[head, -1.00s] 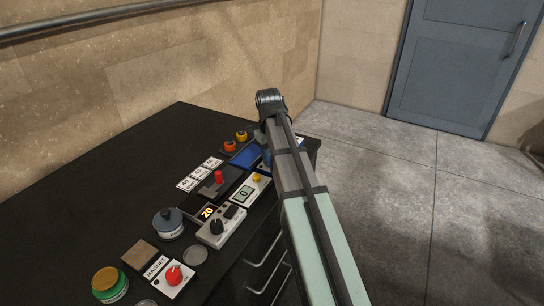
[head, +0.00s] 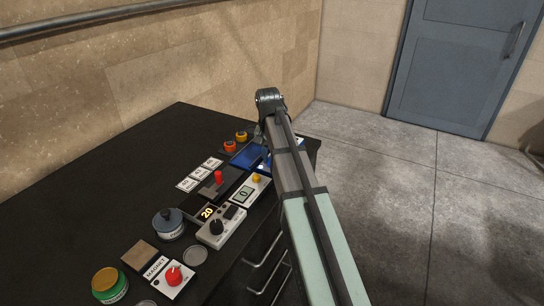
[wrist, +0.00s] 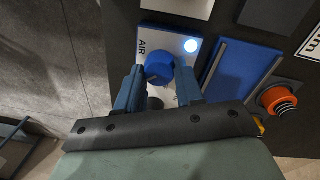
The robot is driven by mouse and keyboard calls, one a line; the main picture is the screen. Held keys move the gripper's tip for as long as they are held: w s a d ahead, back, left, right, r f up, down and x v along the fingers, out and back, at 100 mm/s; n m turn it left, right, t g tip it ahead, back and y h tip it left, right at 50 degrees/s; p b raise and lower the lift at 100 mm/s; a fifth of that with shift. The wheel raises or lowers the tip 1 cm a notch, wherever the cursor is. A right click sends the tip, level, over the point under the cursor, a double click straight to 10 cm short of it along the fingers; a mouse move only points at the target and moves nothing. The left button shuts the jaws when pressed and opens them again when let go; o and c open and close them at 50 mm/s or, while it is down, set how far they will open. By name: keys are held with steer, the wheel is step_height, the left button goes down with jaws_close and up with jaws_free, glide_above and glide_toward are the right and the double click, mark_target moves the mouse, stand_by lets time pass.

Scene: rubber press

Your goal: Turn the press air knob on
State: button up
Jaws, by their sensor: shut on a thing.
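The air knob (wrist: 159,68) is a round blue knob on a white panel (wrist: 150,38) lettered AIR, seen in the wrist view. A round lamp (wrist: 191,46) on that panel glows bright bluish white. My gripper (wrist: 159,76) is shut on the knob, with one blue finger on each side of it. The lower lettering of the panel is partly covered by the fingers. In the head view my arm hides the knob and most of the gripper.
A blue plate (wrist: 243,72) and an orange button (wrist: 277,98) lie right of the air panel. On the black bench (head: 95,190) stand a red-handled lever (head: 218,177), a magnet box (head: 172,279) and a green jar (head: 108,287). Open floor lies to the right.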

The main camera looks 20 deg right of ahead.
mark_target(270, 158)
stand_by(0.3)
steer(key=o, duration=1)
steer(key=shift+o, duration=0.2)
step_height(270, 158, up, 14)
steer(key=shift+w+a+f, duration=0.15)
steer(key=shift+w+a, duration=0.05)
steer(key=shift+a, duration=0.15)
